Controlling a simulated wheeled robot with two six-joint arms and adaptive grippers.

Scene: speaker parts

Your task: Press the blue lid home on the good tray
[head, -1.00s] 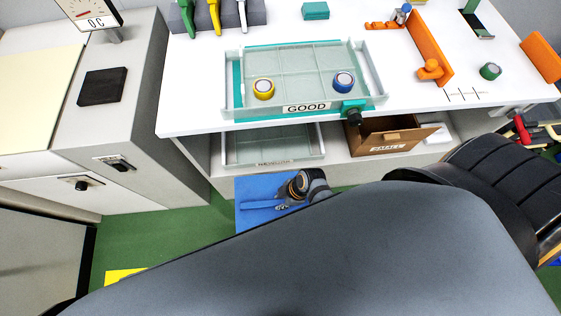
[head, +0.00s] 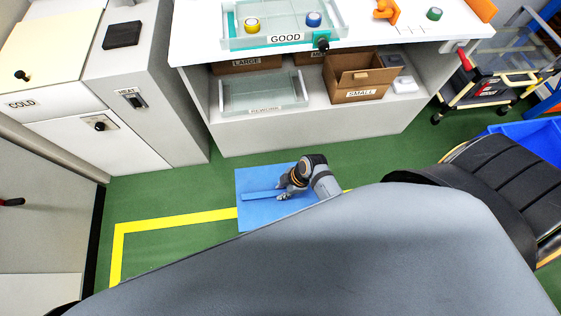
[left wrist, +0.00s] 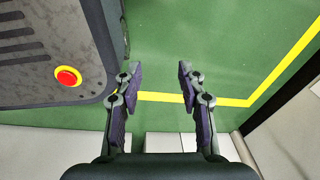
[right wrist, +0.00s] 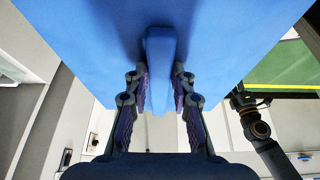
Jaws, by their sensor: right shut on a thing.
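The blue lid (head: 262,216) is a flat blue panel with a raised bar; it also fills the top of the right wrist view (right wrist: 90,40). My right gripper (head: 284,192) is shut on the lid's bar (right wrist: 161,60), and the lid is in front of the bench, apart from the tray. The clear tray labelled GOOD (head: 240,43) sits on the bench top near its front edge, with its top uncovered. A yellow-ringed part (head: 251,25) and a blue-ringed part (head: 314,19) are in it. My left gripper (left wrist: 158,85) is open and empty over the floor.
A clear REWORK tray (head: 264,94) and a SMALL box (head: 360,80) are on the lower shelf. A cart (head: 490,85) is at the right. Green floor lies between me and the bench.

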